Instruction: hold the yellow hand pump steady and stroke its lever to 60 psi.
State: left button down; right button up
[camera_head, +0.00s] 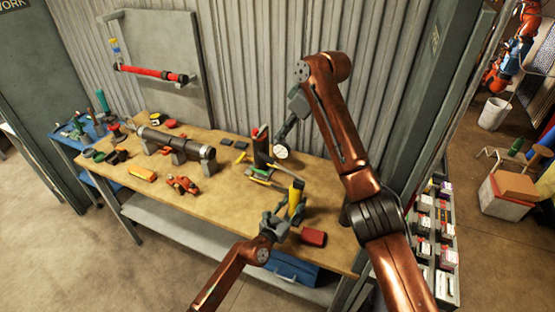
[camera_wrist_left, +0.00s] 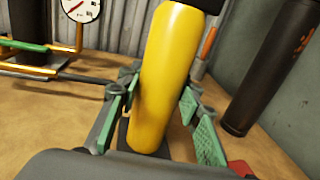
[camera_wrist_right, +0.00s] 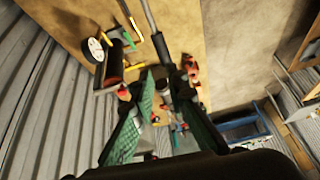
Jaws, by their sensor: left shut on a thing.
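The yellow hand pump (camera_head: 297,197) stands near the front right of the bench. My left gripper (camera_head: 277,222) is shut around the yellow body, and the left wrist view shows the body (camera_wrist_left: 168,75) upright between its green pads. A white-faced gauge (camera_head: 281,152) is behind the pump and also shows in the left wrist view (camera_wrist_left: 79,8); its reading is too small to tell. My right gripper (camera_head: 289,127) is above the bench near the gauge, with its pads apart. In the right wrist view, a grey rod (camera_wrist_right: 150,18) runs toward its fingertips. I cannot tell whether it is the lever or touches them.
A red block (camera_head: 313,237) lies right of the pump. A dark cylinder on supports (camera_head: 178,144), a yellow item (camera_head: 142,174) and red fittings (camera_head: 183,185) lie to the left. A corrugated wall (camera_head: 260,70) stands behind. The front left of the bench is clear.

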jog(key=m, duration=0.1)
jog(key=m+t+h, duration=0.1)
jog(key=m, duration=0.1)
jog(key=shift+d+r, duration=0.15)
jog(key=shift+r, duration=0.1)
grip_shut()
jog(key=s+a+r+m+t+h, duration=0.2)
jog(key=s+m+t, duration=0.2)
jog(key=m, duration=1.1)
jog(key=shift+s+a+t+h, duration=0.3)
jog(key=shift+s+t, duration=0.1)
jog(key=shift+s, duration=0.35)
send_over(268, 161)
jog(key=d, duration=0.2)
jog(key=f, duration=0.8)
jog(key=shift+w, duration=0.25)
jog(key=shift+s+a+f, duration=0.1)
jog(key=shift+a+f, duration=0.25)
jog(key=shift+f, duration=0.2)
jog(key=shift+s+a+f, duration=0.1)
jog(key=shift+a+f, duration=0.2)
jog(key=shift+f, duration=0.25)
jog(key=shift+a+f, duration=0.3)
jog(key=shift+f, duration=0.3)
